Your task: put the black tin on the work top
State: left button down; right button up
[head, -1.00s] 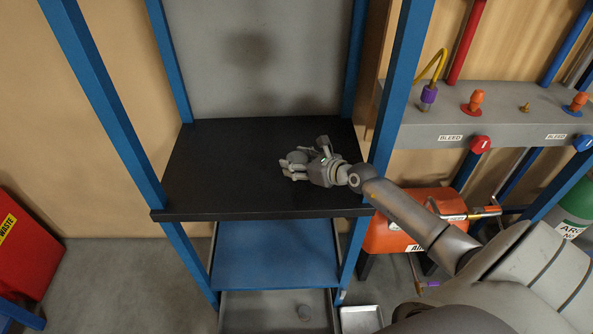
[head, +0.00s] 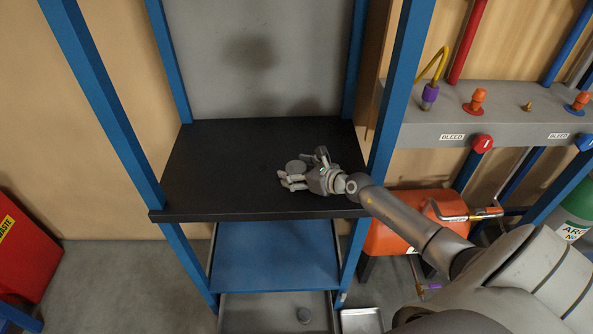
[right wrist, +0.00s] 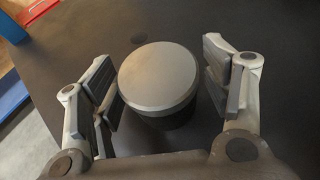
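The black tin (right wrist: 160,78) has a grey round lid and dark sides, and it stands upright on the dark work top (head: 225,165). In the head view the tin (head: 295,167) is near the middle right of the work top. My right gripper (head: 304,168) is low over the work top with its fingers spread on both sides of the tin. In the right wrist view the finger pads look apart from the tin, with a narrow gap on the right; the left gap is hard to judge. My left gripper is not in view.
Blue posts (head: 393,100) frame the work top on both sides. An orange tank (head: 392,228) stands to the right. The left half of the work top is clear.

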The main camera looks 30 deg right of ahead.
jog(key=shift+s+r, duration=0.15)
jog(key=shift+r, duration=0.1)
jog(key=v, duration=1)
jog(key=shift+f, duration=0.15)
jog(key=shift+v, duration=0.9)
